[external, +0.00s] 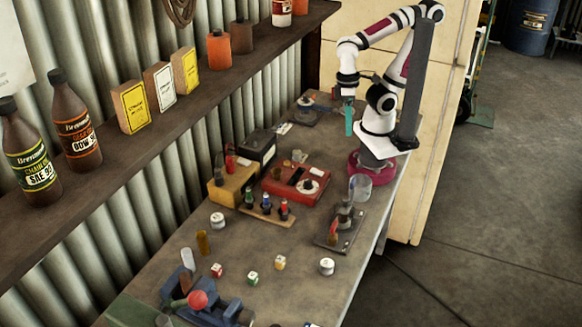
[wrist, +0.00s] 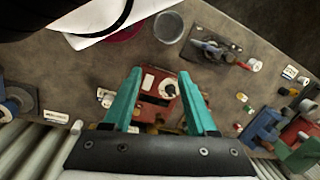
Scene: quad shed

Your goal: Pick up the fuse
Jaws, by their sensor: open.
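My gripper (external: 348,121) is raised over the far part of the bench, with its teal fingers pointing down. In the wrist view my gripper (wrist: 160,74) has its two fingers spread apart with nothing held between them. A red box with a round white dial (external: 297,184) lies below; it also shows between and beyond the fingers in the wrist view (wrist: 158,100). I cannot tell for certain which small part is the fuse. Small candidates on the bench include a brass-coloured cylinder (external: 203,243) and white round pieces at the left (external: 217,220) and right (external: 327,266).
A yellow box (external: 233,187), a dark battery-like box (external: 258,147) and a wooden rack (external: 267,212) crowd the red box. A clear jar (external: 360,188) and a dark plate with a mechanism (external: 340,230) are at right. A blue vise (external: 205,301) is in front. A shelf overhangs the left.

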